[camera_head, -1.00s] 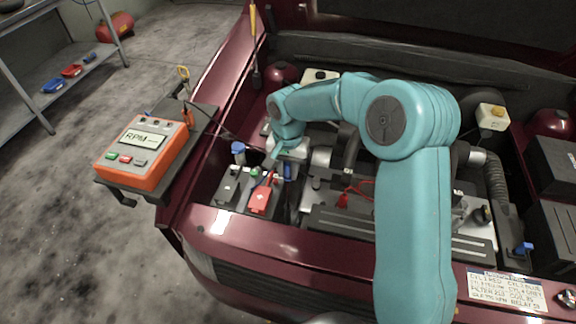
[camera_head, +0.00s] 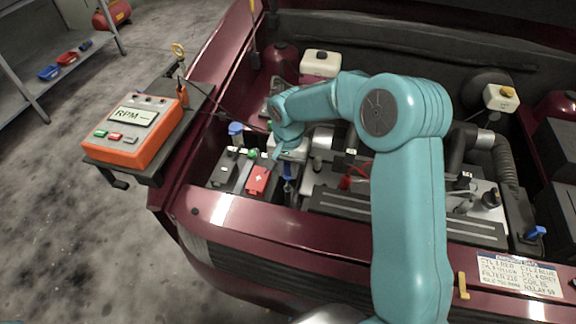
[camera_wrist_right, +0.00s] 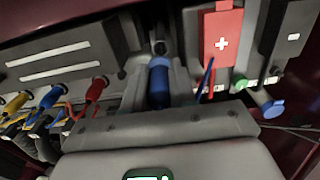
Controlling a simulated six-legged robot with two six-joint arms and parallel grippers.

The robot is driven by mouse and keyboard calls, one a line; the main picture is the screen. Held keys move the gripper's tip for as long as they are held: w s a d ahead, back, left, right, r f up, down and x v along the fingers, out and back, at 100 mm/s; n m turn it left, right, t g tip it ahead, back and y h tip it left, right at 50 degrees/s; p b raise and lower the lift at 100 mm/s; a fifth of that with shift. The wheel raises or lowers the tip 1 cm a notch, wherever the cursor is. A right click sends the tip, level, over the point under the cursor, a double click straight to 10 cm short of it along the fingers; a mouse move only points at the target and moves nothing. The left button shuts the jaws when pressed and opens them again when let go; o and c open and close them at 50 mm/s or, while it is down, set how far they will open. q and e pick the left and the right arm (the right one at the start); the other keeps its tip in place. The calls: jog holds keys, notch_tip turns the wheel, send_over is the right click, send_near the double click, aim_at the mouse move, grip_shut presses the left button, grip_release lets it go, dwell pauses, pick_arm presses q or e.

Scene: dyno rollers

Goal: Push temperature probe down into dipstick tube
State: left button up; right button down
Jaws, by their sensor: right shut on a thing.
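The temperature probe (camera_wrist_right: 159,84) shows in the right wrist view as a blue cylinder between the two grey fingers of my right gripper (camera_wrist_right: 159,80), which is shut on it. In the head view a blue piece (camera_head: 288,170) shows just below my right gripper (camera_head: 284,158), right of the battery. A dark round opening (camera_wrist_right: 161,47) lies just beyond the blue cylinder in the wrist view; I cannot tell if it is the dipstick tube or how deep the probe sits. My left gripper is out of view.
The battery with its red cover (camera_head: 258,180) is close by. The engine cover (camera_head: 400,212) and red, yellow and blue plug leads (camera_wrist_right: 96,88) are near. An orange RPM meter (camera_head: 136,130) rests on a side tray. A yellow handle (camera_head: 463,284) shows at the front edge.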

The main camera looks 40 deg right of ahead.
jog(key=shift+f+b, duration=2.1)
jog(key=shift+f, duration=0.75)
jog(key=c, duration=0.8)
grip_release()
jog(key=shift+c, duration=0.2)
jog(key=shift+r, duration=0.1)
notch_tip(320, 180, up, 16)
jog(key=shift+r+p, duration=0.1)
jog(key=shift+p, duration=0.45)
jog(key=shift+w, duration=0.1)
